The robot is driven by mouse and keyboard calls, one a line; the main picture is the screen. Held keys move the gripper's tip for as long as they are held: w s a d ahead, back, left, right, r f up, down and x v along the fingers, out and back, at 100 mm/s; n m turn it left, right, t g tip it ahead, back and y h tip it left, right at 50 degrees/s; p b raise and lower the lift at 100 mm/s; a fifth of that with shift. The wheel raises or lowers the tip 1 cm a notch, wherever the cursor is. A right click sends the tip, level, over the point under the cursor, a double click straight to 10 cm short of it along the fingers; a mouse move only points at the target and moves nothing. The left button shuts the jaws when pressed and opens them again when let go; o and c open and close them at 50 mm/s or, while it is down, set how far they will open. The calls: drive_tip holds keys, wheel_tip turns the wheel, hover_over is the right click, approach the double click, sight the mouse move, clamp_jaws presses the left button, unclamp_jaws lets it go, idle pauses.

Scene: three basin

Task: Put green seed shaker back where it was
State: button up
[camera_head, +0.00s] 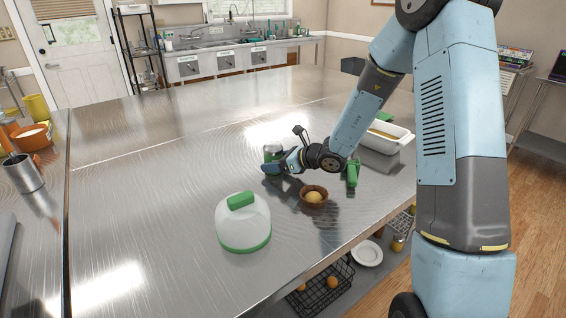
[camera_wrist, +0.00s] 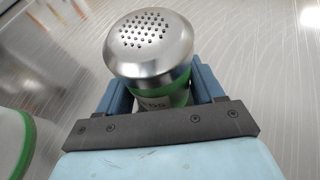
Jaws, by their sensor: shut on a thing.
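The green seed shaker (camera_wrist: 150,50) has a silver domed lid with holes and a green body. It stands between the fingers of my gripper (camera_wrist: 165,95) in the wrist view, and the fingers are shut on it. In the head view the shaker (camera_head: 273,151) is upright at the middle of the steel table, with my gripper (camera_head: 276,166) reaching it from the right. The lower part of the shaker is hidden by the gripper. I cannot tell whether its base touches the table.
A green object (camera_head: 352,172) and a white tray (camera_head: 393,143) lie right, near my arm.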

drive_tip(key=o, duration=1.1)
drive_tip(key=shift+f, duration=0.1)
